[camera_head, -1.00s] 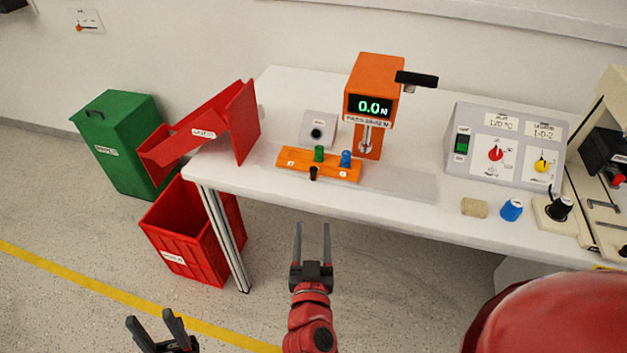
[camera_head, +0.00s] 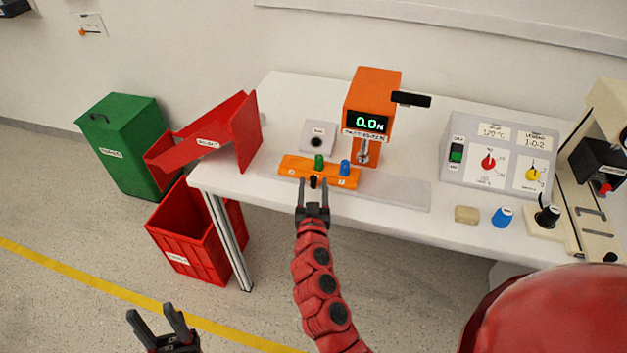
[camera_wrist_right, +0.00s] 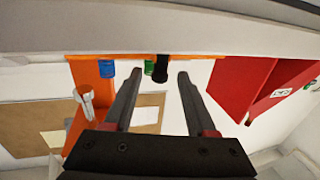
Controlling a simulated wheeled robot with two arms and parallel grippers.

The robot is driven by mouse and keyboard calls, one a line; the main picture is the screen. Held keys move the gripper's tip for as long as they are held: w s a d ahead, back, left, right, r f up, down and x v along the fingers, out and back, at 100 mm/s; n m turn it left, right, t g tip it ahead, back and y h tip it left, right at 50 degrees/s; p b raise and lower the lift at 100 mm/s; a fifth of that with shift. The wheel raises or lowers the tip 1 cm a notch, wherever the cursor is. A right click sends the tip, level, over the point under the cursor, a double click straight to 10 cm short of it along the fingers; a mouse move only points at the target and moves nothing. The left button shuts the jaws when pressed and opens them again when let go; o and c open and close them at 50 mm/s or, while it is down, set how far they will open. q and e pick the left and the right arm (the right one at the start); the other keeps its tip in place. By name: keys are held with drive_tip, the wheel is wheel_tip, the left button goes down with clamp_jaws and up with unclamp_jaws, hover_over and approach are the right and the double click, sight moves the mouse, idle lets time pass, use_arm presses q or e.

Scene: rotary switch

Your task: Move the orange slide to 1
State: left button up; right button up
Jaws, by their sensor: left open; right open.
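The orange slide bar (camera_head: 333,174) lies on the white table, in front of the orange force gauge (camera_head: 372,105). It carries a green peg (camera_head: 319,162), a blue peg (camera_head: 344,168) and a black knob (camera_head: 313,182) on its front side. Its end labels are too small to read. My right gripper (camera_head: 314,182) is open at the table's front edge, its fingers on either side of the black knob in the head view. In the right wrist view the black knob (camera_wrist_right: 160,68) shows between the open fingertips (camera_wrist_right: 160,74); no contact is visible. My left gripper (camera_head: 156,320) is open, low at left, away from the table.
A red chute (camera_head: 205,140) stands at the table's left end, above a red crate (camera_head: 185,240) and beside a green bin (camera_head: 125,145). A grey control box (camera_head: 500,155), a beige block (camera_head: 466,214) and a blue knob (camera_head: 502,217) are to the right.

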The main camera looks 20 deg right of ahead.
drive_tip(key=shift+w+d, duration=0.15)
drive_tip(key=shift+w, duration=0.25)
drive_tip(key=shift+c, duration=0.4)
clamp_jaws()
idle(0.8)
